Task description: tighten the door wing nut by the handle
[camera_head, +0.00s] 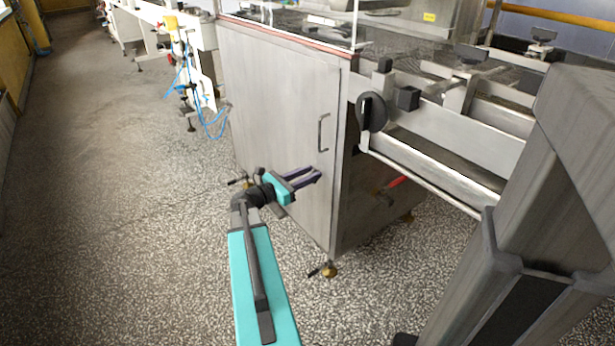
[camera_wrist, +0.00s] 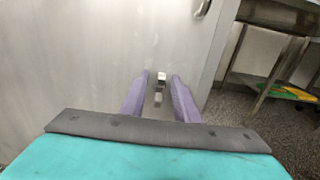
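The cabinet door (camera_head: 270,100) is a grey metal panel, standing shut, with a bar handle (camera_head: 323,132) near its right edge. The handle's lower end also shows at the top of the wrist view (camera_wrist: 202,8). A small pale metal piece, seemingly the wing nut (camera_wrist: 161,78), shows on the door below the handle, with a darker piece or reflection under it. My gripper (camera_head: 316,172) is at the door's lower right, its purple fingers open and pointing at the door. In the wrist view the nut appears in the gap between the fingertips; contact cannot be told. The head view hides the nut.
A conveyor frame (camera_head: 450,130) with a black knob (camera_head: 372,112) juts out right of the door. A levelling foot (camera_head: 329,270) stands under the cabinet's near corner. Blue cables (camera_head: 212,122) hang at the far left machine. The speckled floor left of the door is clear.

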